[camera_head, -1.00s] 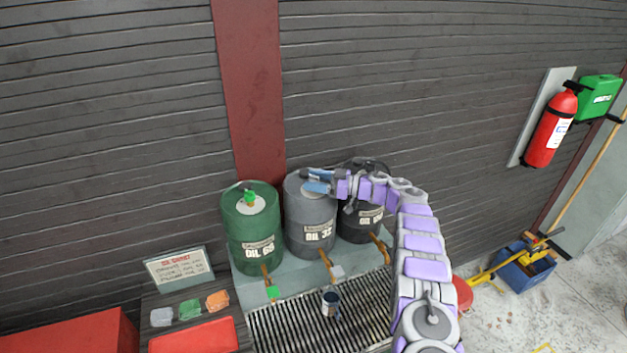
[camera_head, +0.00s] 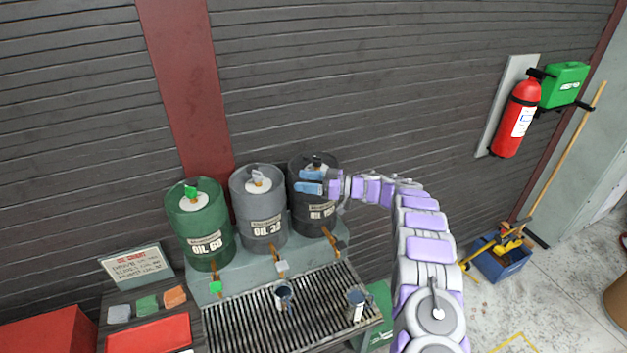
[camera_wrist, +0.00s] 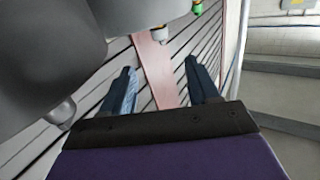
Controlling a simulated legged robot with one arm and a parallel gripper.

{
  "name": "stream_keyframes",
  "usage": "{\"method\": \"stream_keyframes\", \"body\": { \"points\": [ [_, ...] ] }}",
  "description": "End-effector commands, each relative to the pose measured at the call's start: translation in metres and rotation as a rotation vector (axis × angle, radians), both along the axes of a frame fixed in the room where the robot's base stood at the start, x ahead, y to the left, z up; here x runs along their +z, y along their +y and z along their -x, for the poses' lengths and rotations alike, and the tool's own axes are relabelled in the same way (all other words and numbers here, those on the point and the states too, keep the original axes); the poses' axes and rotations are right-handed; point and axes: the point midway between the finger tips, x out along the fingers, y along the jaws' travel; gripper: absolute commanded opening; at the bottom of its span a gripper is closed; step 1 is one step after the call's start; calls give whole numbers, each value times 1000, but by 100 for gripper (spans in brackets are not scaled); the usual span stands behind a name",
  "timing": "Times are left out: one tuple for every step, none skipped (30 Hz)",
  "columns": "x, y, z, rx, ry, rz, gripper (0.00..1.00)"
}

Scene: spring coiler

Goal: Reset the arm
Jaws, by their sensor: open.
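My arm, purple and white, rises from the bottom of the head view and bends left. My gripper (camera_head: 312,181) is at its end, pointing left, in front of or over the top of the dark right-hand drum (camera_head: 315,208); I cannot tell if it touches. In the wrist view my gripper (camera_wrist: 163,92) shows two blue-grey fingers spread apart with nothing between them. A grey oil drum (camera_head: 258,210) and a green oil drum (camera_head: 198,228) stand to the left of the dark one.
A grate (camera_head: 255,320) below the drums holds a metal can (camera_head: 284,297) and another can (camera_head: 355,304). A sign (camera_head: 137,265) and red tray (camera_head: 150,337) are at lower left. A fire extinguisher (camera_head: 516,118) hangs at right above a blue mop bucket (camera_head: 502,262). Floor at lower right is open.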

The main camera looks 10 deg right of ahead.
Motion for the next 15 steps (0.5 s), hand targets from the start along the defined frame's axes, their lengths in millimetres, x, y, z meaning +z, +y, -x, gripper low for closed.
{"method": "stream_keyframes", "body": {
  "points": [
    [0,-4,0,-1,0,-3,60],
    [0,-6,0,-1,0,-5,60],
    [0,-9,0,-1,1,-7,60],
    [0,-11,0,-2,0,-9,60],
    [0,-12,0,-2,1,-11,60],
    [0,-13,0,-2,1,-11,60],
    [0,-14,0,-2,1,-12,60],
    [0,-15,0,-2,0,-13,60],
    [0,-16,0,-2,0,-13,60],
    [1,-16,0,-3,-1,-13,60],
    [1,-16,-1,-7,-2,-13,60],
    [3,-15,-3,-16,-6,-11,60],
    [6,-14,-5,-28,-11,-9,60],
    [9,-14,-9,-44,-18,-7,60],
    [17,-14,-14,-72,-33,-4,60]
  ]
}}
